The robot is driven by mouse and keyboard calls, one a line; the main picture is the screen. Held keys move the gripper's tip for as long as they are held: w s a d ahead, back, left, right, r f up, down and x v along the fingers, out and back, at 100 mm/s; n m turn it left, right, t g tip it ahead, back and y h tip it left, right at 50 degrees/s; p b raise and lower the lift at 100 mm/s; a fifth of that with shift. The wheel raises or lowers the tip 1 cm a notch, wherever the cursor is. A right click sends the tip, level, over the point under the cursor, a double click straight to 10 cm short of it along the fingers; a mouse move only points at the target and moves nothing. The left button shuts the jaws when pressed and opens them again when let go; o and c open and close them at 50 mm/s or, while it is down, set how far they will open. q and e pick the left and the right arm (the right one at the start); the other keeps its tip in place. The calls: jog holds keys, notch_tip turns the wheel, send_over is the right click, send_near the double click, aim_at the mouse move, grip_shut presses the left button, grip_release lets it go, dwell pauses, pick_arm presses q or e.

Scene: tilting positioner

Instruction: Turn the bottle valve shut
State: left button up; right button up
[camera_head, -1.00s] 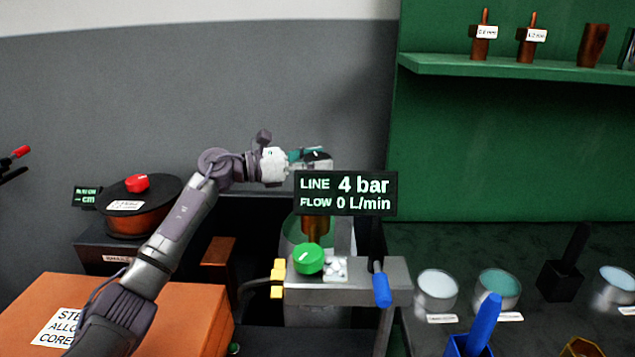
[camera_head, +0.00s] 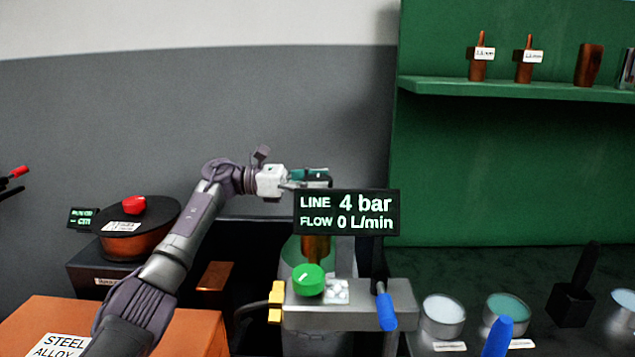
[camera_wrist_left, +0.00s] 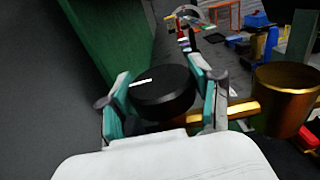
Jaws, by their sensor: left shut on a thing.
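The bottle valve is a round black knob (camera_wrist_left: 163,90) with a white line on its top. In the left wrist view it sits between the two teal-padded fingers of my left gripper (camera_wrist_left: 165,98), which is shut on it. In the head view my left gripper (camera_head: 308,179) is above and behind the display (camera_head: 347,212), which hides part of the valve area. The display reads LINE 4 bar, FLOW 0 L/min. A brass body (camera_wrist_left: 286,98) stands right of the knob in the wrist view. My right gripper is not in view.
Below the display, a grey metal block (camera_head: 345,310) carries a green knob (camera_head: 308,279) and a blue-handled lever (camera_head: 386,309). An orange box (camera_head: 190,335) and a reel with a red knob (camera_head: 134,205) stand left. Several cups and holders stand right, below a green shelf (camera_head: 510,90).

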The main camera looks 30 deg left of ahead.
pick_arm(q)
jog(key=o, duration=1.2)
jog(key=shift+c, duration=0.2)
jog(key=v, duration=1.2)
jog(key=shift+f, duration=0.15)
